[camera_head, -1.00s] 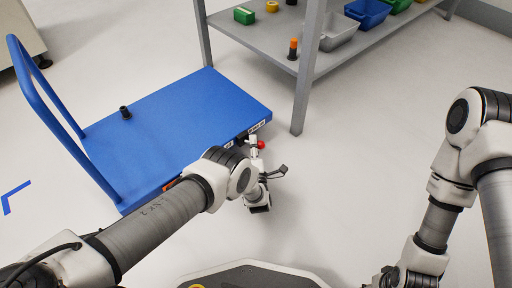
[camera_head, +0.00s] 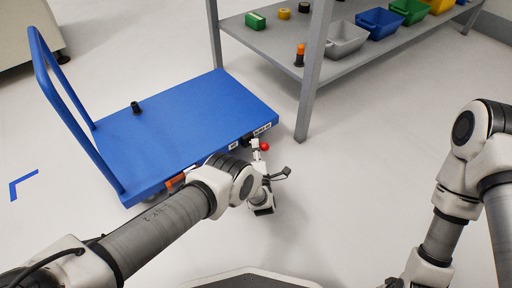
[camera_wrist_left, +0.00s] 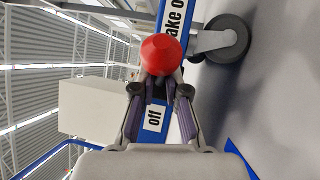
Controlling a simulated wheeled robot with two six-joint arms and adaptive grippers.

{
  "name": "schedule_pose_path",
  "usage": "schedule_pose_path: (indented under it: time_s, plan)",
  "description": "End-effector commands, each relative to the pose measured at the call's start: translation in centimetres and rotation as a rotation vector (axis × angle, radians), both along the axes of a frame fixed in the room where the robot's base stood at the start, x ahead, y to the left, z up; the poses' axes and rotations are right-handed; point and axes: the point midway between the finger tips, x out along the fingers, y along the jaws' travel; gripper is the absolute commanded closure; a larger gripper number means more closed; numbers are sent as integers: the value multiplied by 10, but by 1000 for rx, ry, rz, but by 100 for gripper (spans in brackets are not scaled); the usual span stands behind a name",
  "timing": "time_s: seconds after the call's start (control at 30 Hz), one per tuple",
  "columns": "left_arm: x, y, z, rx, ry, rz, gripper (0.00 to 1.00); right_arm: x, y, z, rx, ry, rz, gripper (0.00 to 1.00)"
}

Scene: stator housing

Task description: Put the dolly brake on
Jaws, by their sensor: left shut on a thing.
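The blue dolly (camera_head: 190,125) stands on the floor at the left, with its push handle at its left end. Its brake lever has a red ball knob (camera_head: 265,147) at the dolly's near right end, beside white labels (camera_head: 262,129). My left gripper (camera_head: 261,157) is at the knob. In the left wrist view the red knob (camera_wrist_left: 160,54) sits at the fingertips of my left gripper (camera_wrist_left: 160,88), which are shut on it. A label "off" (camera_wrist_left: 155,116) shows between the fingers; a partly cut label reads "ake o" (camera_wrist_left: 178,18). My right gripper's jaws are out of frame.
A grey shelf (camera_head: 275,50) with coloured bins stands behind the dolly, its leg (camera_head: 308,100) close to the dolly's right corner. A dark caster wheel (camera_wrist_left: 228,38) is near the knob. A small black part (camera_head: 135,107) stands on the deck. Floor right of the dolly is clear.

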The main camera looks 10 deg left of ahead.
Motion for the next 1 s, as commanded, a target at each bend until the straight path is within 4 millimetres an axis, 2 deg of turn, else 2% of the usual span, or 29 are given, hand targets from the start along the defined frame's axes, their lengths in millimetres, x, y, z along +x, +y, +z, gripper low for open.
schedule_pose_path:
  time_s: [0.8, 0.83, 0.9, 0.93, 1.0]
  plan:
    - [1, 0, 4, 5, -8, 1, 100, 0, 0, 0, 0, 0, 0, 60]
    - [1, 0, 4, 5, -8, 1, 77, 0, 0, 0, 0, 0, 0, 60]
    - [1, 0, 3, 5, -7, 1, 53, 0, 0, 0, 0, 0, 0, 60]
    - [1, 0, 3, 4, -6, 1, 48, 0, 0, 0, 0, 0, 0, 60]
    - [1, 0, 2, 4, -5, 1, 48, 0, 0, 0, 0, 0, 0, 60]
